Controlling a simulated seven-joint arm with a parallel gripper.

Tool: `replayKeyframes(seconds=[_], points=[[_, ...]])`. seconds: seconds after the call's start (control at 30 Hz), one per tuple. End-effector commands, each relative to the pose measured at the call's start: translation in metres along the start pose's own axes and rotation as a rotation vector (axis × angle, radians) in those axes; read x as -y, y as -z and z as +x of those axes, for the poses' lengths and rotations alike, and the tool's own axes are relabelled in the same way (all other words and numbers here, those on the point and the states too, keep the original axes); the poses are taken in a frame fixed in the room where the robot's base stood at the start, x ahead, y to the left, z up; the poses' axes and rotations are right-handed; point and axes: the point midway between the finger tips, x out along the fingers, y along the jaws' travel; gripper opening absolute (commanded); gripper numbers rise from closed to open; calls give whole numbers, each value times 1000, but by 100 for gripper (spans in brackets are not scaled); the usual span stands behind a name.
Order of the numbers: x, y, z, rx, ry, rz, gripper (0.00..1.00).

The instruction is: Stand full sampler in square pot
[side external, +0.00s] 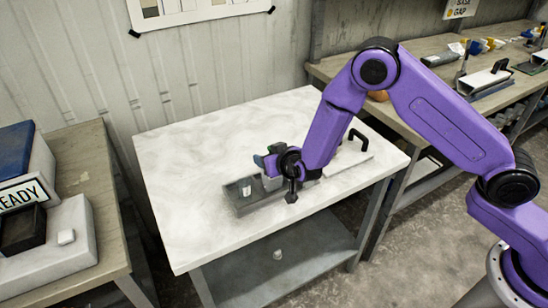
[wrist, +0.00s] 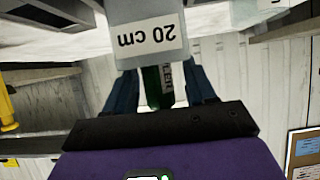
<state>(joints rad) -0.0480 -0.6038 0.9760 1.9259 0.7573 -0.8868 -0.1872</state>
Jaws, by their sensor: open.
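My gripper (wrist: 161,90) is open, its two blue fingers spread on either side of a green cylinder (wrist: 165,96) with a white label. A small gap shows beside the cylinder, and its far end is hidden behind a grey block (wrist: 150,12) labelled "20 cm", upside down in the wrist view. In the side view my gripper (side external: 268,166) is low over the white table, at a long grey holder (side external: 256,207) with a small white label. My gripper hides part of that holder. I cannot tell which piece is the square pot, or whether the green cylinder is the full sampler.
A white block with a black handle (side external: 352,148) sits right of my gripper on the white table (side external: 180,165). The table's left and back areas are clear. A side bench (side external: 75,160) at left holds boxes; a bench (side external: 430,75) at right holds tools.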

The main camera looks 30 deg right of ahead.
Motion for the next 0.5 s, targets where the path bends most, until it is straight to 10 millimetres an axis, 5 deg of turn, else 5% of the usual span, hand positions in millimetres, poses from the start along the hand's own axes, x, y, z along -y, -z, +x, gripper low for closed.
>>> replayKeyframes(seconds=[0.17, 0.5], points=[[1, 2, -16, 2, 1, -1, 55], [1, 3, -77, 0, 3, -1, 55]])
